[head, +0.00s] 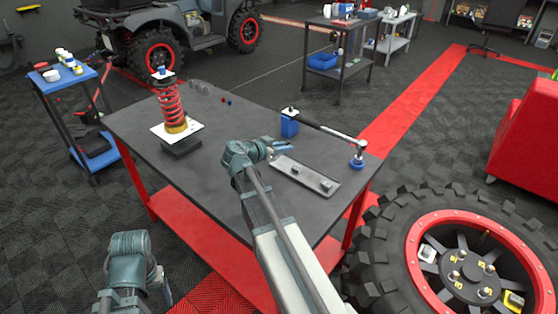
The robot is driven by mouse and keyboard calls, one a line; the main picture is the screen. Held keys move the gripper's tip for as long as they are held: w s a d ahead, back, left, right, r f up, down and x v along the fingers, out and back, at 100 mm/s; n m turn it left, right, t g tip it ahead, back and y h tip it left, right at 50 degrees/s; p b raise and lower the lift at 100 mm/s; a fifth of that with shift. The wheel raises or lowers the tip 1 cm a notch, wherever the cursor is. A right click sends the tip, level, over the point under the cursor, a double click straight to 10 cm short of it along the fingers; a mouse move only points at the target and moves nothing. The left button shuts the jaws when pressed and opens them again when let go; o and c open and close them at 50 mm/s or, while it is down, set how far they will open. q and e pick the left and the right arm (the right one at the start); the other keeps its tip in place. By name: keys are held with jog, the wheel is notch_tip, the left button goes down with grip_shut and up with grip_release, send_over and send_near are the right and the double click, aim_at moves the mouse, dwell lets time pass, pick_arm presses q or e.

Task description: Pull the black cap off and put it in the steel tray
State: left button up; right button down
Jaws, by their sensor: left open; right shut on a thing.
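The steel tray (291,172) lies flat near the table's right front edge, with small dark items in it. My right gripper (284,147) is just past the tray's upper left end, in front of a blue block (290,127). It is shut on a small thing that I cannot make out. I cannot tell for sure which item is the black cap; a small dark piece (291,109) shows on top of the blue block. My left gripper (163,290) is open, low at the left, off the table and away from the tray.
A red coil spring (171,104) stands upright on the grey table (222,125). A long bar (335,134) runs from the blue block to a blue round stand (357,163). A large tyre (385,240) stands close at right. The table's middle is clear.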

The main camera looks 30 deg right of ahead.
jog(key=shift+w+a+f+t, duration=0.15)
jog(key=shift+w+f, duration=0.2)
jog(key=shift+w, duration=0.2)
jog(key=shift+w+f+t, duration=0.15)
jog(key=shift+w+f, duration=0.2)
jog(key=shift+w, duration=0.2)
pick_arm(q)
jog(key=shift+f, duration=0.65)
jog(key=shift+f+b, duration=0.2)
jog(key=shift+b, duration=0.2)
pick_arm(e)
jog(key=shift+f, duration=0.15)
pick_arm(q)
jog(key=shift+f+b, duration=2.3)
jog(key=shift+b, duration=0.05)
pick_arm(e)
jog(key=shift+s+f, duration=0.1)
jog(key=shift+f, duration=2.2)
jog(key=c, duration=0.7)
grip_release()
